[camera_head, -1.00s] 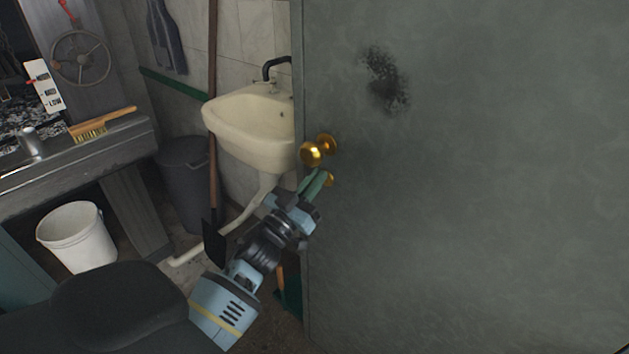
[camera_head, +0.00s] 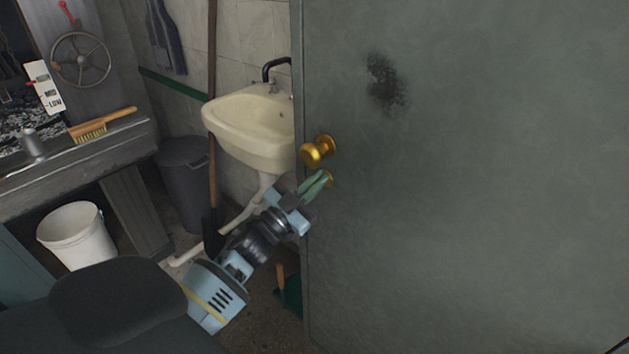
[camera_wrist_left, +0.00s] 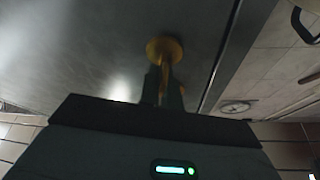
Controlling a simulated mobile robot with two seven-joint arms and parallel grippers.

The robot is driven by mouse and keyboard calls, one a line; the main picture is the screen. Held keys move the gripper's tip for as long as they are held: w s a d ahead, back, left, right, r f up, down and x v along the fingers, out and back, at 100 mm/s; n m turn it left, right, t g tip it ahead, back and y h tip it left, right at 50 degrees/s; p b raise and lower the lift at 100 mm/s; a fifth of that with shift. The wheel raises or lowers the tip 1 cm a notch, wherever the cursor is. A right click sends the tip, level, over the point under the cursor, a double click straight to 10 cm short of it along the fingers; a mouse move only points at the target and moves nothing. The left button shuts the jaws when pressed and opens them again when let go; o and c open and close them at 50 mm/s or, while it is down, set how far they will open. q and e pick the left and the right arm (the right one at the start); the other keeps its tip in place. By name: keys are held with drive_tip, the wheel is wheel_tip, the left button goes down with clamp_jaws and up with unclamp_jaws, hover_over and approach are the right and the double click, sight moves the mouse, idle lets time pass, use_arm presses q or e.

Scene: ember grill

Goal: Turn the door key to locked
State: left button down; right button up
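The key is a thin gold piece (camera_wrist_left: 166,80) on a round brass plate (camera_wrist_left: 163,47) in the left wrist view. The fingers hide most of the key in the head view. My right gripper is not in view.
A cream sink (camera_head: 250,125) is on the wall left of the door edge. A dark bin (camera_head: 185,185), a long-handled shovel (camera_head: 211,200) and a white bucket (camera_head: 77,235) stand farther left. A brush (camera_head: 100,124) lies on the grill ledge.

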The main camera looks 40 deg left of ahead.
use_arm(q)
drive_tip(key=m+g+h+p, duration=0.1)
drive_tip(key=m+h, duration=0.1)
drive_tip(key=m, duration=0.3)
drive_tip(key=shift+d, duration=0.1)
drive_tip(key=shift+d+f+m+g+h+p, duration=0.1)
drive_tip(key=shift+m+g+h+p, duration=0.4)
drive_tip(key=shift+m, duration=1.35)
drive_tip(key=shift+d+f+m+g+h+p, duration=0.15)
drive_tip(key=shift+m+g+p, duration=0.65)
drive_tip(key=shift+m, duration=1)
drive_tip(key=shift+a+f+m+g+h+p, duration=0.1)
drive_tip(key=shift+m+g+h+p, duration=0.25)
drive_tip(key=shift+m+g, duration=1.05)
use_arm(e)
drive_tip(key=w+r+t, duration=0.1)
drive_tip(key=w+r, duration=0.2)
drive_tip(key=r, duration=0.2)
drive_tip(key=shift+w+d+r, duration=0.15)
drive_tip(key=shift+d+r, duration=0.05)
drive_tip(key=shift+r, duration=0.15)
use_arm(q)
drive_tip(key=shift+m+t, duration=0.5)
drive_tip(key=shift+m, duration=0.05)
drive_tip(key=c, duration=1.6)
unclamp_jaws()
drive_tip(key=shift+d+f, duration=0.1)
drive_tip(key=shift+s, duration=0.1)
